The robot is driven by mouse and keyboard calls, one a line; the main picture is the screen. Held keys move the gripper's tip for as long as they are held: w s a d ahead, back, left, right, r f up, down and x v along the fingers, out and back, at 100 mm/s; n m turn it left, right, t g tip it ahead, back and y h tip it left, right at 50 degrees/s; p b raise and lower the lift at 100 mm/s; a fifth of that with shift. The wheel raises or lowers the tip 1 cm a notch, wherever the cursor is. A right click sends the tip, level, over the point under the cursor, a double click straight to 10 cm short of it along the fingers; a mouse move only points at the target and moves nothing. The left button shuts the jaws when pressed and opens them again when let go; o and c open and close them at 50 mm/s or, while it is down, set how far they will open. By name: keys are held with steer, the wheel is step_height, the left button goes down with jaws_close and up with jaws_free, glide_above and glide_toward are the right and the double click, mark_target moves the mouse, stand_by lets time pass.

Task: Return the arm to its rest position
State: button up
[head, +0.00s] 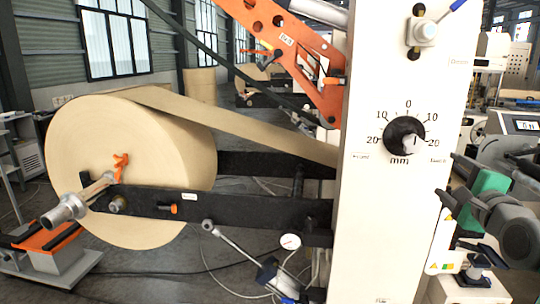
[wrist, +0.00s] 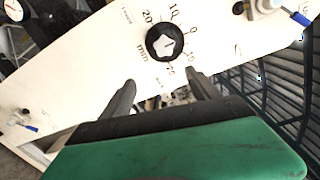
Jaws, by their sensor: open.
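My gripper (head: 448,180) is at the right of the head view, beside the white machine panel (head: 375,220). Its two dark fingers point left toward the panel. In the wrist view the gripper (wrist: 160,84) has its fingers wide apart, with nothing between them. A black dial knob (head: 405,138) with a white mark sits on the panel, within a scale marked 20, 10, 0, 10, 20 and mm. The knob (wrist: 165,42) also shows beyond the fingertips in the wrist view, apart from them. The white mark points toward the lower right in the head view.
A large kraft paper roll (head: 130,150) stands at left on a black arm (head: 240,207). Its web runs to the panel. A blue-handled valve (head: 424,32) juts from the panel above the knob. An orange lever frame (head: 300,60) is at the top middle.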

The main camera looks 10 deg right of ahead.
steer(key=w+a+f+n+g+y, duration=0.2)
steer(key=a+f+n+g, duration=0.1)
steer(key=a+f+n, duration=0.45)
steer(key=w+a+f+n+g+y, duration=0.2)
steer(key=a+f+n+g, duration=0.15)
steer(key=a+f, duration=0.65)
steer(key=s+a+f+n+g, duration=0.6)
steer(key=s+a+f+n, duration=0.6)
steer(key=s+a+f, duration=0.1)
steer(key=shift+s+a+f+g+y, duration=0.15)
steer(key=shift+s+a+g+y, duration=0.2)
steer(key=shift+s+a, duration=0.6)
steer(key=shift+c, duration=0.3)
